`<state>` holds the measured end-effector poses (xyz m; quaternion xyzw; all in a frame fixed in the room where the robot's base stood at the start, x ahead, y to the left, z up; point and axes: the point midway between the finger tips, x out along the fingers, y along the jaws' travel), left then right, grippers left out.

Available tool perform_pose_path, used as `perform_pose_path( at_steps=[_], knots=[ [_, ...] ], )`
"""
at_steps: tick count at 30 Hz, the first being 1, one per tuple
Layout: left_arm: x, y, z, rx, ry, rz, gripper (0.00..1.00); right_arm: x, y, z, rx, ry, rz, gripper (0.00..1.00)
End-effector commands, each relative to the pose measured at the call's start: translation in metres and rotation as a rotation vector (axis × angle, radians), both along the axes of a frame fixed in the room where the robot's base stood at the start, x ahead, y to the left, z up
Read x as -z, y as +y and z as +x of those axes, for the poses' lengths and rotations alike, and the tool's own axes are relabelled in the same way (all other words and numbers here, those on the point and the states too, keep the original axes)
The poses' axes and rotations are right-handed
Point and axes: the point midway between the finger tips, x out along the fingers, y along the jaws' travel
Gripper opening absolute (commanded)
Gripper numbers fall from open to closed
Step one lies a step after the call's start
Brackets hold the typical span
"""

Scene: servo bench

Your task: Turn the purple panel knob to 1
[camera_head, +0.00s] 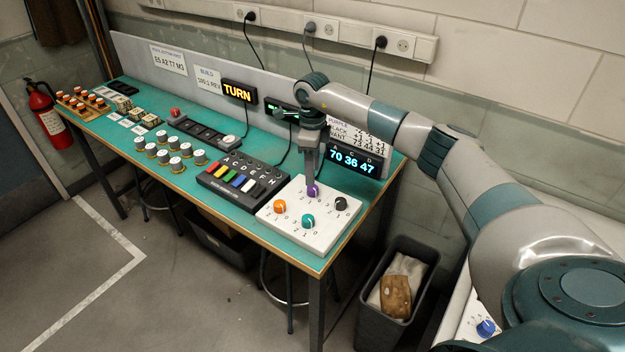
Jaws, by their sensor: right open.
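The white knob panel (329,236) lies at the right end of the green bench. The purple knob (313,191) is at the panel's back, partly hidden under my right gripper (312,183). My right gripper points straight down with its fingertips at the knob; it is open, and I cannot tell whether the fingers touch the knob. An orange knob (280,206), a teal knob (308,221) and a black knob (341,203) sit on the same panel. The purple knob's pointer and the number it faces are too small or hidden to read. My left gripper is not in view.
A dark box with coloured keys (240,180) stands left of the panel. Behind it, a display (353,163) reads 70 36 47, with a sign partly covered by my right arm. A lit TURN sign (238,91) stands farther left. A bin (396,293) is on the floor at right.

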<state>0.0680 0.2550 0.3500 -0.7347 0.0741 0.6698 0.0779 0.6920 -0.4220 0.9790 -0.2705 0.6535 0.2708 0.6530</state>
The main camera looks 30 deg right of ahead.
Motion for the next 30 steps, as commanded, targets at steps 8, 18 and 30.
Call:
perform_pose_path(
  at_steps=[8, 18, 30],
  knots=[
    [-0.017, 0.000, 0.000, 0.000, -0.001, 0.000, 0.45, 0.041, 0.000, 0.000, 0.001, 0.002, 0.001, 0.46],
    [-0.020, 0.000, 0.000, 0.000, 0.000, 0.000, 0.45, 0.059, 0.000, 0.000, 0.000, -0.001, 0.000, 0.46],
    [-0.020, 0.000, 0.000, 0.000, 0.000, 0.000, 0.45, 0.059, 0.000, 0.000, 0.000, -0.001, -0.001, 0.05]
  ],
)
